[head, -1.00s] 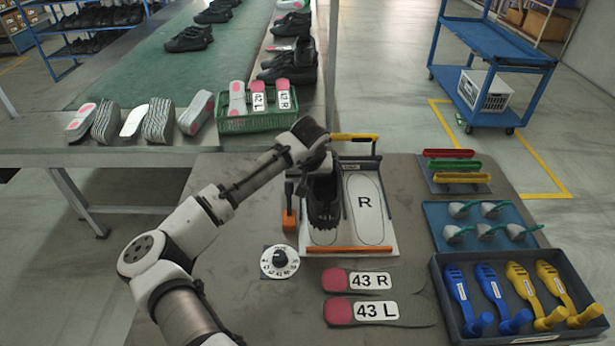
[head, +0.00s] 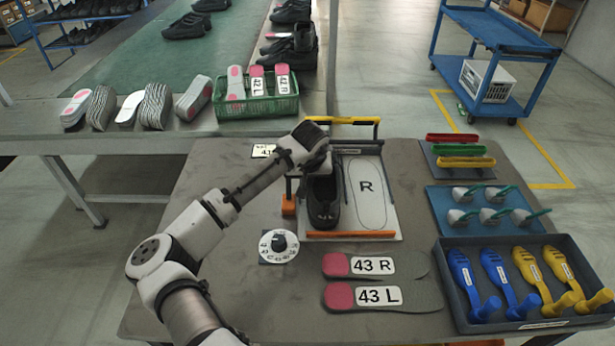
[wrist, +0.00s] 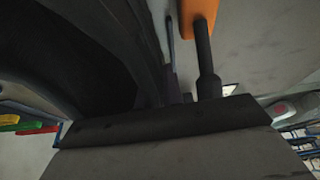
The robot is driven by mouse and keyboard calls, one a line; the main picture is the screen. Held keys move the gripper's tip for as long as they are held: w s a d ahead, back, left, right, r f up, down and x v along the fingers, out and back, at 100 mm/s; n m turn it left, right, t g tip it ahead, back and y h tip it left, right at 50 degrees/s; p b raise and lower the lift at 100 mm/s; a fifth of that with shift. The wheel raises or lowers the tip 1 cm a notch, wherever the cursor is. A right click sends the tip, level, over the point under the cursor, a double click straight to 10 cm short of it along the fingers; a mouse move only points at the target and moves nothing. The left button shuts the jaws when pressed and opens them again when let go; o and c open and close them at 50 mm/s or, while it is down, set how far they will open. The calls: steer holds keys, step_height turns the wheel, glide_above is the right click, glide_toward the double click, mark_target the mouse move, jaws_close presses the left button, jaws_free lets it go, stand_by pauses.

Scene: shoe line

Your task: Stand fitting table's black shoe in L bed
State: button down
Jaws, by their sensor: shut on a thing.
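The black shoe (head: 323,203) is on the left half of the white fitting board (head: 395,207), toe toward the orange front bar, beside the outlined bed marked R. The L bed's own mark is hidden beneath the shoe. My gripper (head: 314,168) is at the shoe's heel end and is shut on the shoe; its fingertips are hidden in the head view. In the wrist view the dark shoe (wrist: 75,60) fills the upper left, close to the camera. Whether its sole rests flat on the bed I cannot tell.
An orange-based clamp lever (head: 289,204) stands just left of the board. A yellow-handled bar (head: 342,121) rises behind it. A size dial (head: 278,245), two 43 insoles (head: 375,266) and a tray of blue and yellow shoe trees (head: 450,310) lie around the front and right.

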steer(key=c, duration=1.5)
jaws_free()
steer(key=shift+o, duration=0.2)
steer(key=shift+r+p, duration=4)
steer(key=shift+r, duration=1.05)
steer(key=shift+f, duration=0.1)
